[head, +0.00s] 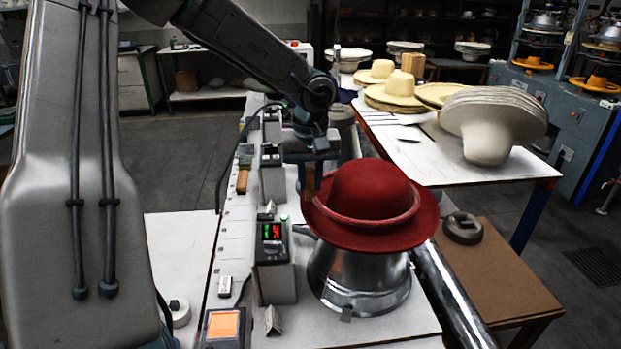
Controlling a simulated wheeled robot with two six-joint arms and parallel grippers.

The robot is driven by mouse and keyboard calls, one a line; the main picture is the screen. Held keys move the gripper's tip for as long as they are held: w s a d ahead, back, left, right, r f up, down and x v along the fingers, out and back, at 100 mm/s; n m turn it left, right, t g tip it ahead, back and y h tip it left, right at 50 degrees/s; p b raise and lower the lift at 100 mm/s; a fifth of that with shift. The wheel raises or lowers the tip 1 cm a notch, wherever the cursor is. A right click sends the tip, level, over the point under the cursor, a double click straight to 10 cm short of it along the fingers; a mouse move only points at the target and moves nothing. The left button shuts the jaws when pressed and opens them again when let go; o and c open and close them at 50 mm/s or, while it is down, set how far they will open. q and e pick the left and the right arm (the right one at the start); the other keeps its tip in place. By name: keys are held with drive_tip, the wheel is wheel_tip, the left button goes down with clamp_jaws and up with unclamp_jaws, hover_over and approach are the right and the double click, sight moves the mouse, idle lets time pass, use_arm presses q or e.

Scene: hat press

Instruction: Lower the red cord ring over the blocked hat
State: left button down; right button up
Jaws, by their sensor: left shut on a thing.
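The dark red felt hat (372,186) sits upright on a shiny metal block stand (358,283). The red cord ring (372,221) is around the lower part of the crown, close above the brim; whether it touches the brim all round I cannot tell. Its far side is hidden behind the crown. My left gripper (311,188) is at the left edge of the hat, pointing down, shut on the ring's left side. Its fingertips are dark and partly hard to make out. My right gripper is not in view.
An orange-screened device (223,327) is in front. A dark round weight (462,228) lies on the brown table at right. Pale hat bodies (490,118) are stacked behind.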

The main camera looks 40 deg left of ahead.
use_arm(q)
drive_tip(key=shift+w+f+b, duration=0.35)
drive_tip(key=shift+f+b, duration=0.15)
drive_tip(key=shift+f, duration=0.15)
idle(0.6)
drive_tip(key=c, duration=1.2)
unclamp_jaws()
drive_tip(key=shift+r, duration=0.15)
drive_tip(key=shift+d+r+p, duration=0.1)
drive_tip(key=shift+r+p, duration=1.2)
drive_tip(key=shift+r, duration=0.4)
drive_tip(key=shift+s+d+r+p, duration=0.15)
drive_tip(key=shift+r+p, duration=1.15)
drive_tip(key=shift+r, duration=0.65)
